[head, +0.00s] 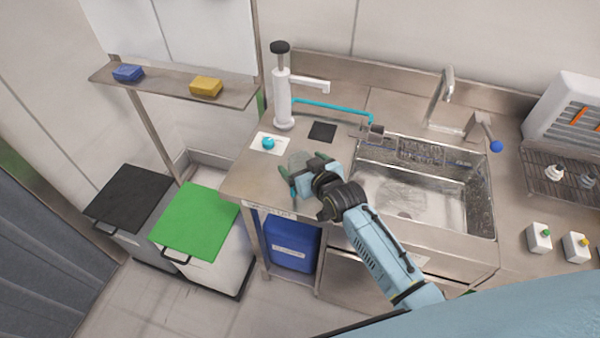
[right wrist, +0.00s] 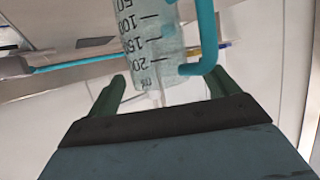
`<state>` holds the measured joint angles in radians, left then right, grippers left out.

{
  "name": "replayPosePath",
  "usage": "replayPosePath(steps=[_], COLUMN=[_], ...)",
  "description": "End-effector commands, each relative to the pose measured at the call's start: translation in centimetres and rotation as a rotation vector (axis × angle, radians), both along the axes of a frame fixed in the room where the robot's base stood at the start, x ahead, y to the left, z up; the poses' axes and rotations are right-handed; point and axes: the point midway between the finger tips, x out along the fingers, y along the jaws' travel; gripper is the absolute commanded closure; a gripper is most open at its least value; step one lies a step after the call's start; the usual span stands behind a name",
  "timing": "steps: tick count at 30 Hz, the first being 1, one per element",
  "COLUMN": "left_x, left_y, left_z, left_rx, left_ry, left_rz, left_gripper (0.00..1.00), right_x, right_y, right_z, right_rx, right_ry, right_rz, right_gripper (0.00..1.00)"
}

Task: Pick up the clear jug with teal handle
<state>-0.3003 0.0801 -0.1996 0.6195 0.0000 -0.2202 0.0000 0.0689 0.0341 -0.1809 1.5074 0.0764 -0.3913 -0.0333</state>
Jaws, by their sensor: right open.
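The clear jug (head: 297,159) stands near the front of the steel counter, partly hidden behind my right gripper. In the right wrist view the jug (right wrist: 148,45) shows black volume marks, and its teal handle (right wrist: 208,40) is on the right side. My right gripper (head: 304,165) is open at the jug. In the right wrist view its two green fingers (right wrist: 166,85) are spread apart, with the jug's lower-looking end between and just beyond the tips. I cannot tell whether either finger touches it. My left gripper is not in view.
A steel sink (head: 410,205) lies right of the jug. A white pump dispenser (head: 282,98), a teal hose (head: 335,107), a black pad (head: 322,132) and a white card with a teal knob (head: 268,143) are behind it. Bins with green (head: 195,220) and black lids stand left.

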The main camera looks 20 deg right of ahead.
Motion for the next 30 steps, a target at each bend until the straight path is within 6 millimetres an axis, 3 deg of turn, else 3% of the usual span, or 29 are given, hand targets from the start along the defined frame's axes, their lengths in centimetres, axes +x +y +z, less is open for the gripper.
replayPosePath(steps=[4, 13, 24, 30], left_x=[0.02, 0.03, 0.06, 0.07], left_y=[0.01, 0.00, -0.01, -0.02], left_z=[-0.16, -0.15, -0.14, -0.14], left_rx=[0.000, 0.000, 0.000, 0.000], left_ry=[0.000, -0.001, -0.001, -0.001], left_rz=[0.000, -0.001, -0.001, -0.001], left_gripper=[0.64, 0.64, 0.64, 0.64], right_x=[1.18, 1.36, 1.34, 1.36], right_y=[0.29, 0.33, 0.31, 0.31], right_z=[-0.48, -0.56, -0.57, -0.50], right_rx=[0.000, 0.001, 0.000, 0.000], right_ry=[0.000, -0.001, 0.000, -0.001], right_rz=[0.001, 0.001, 0.000, 0.000], right_gripper=[0.13, 0.15, 0.62, 0.62])
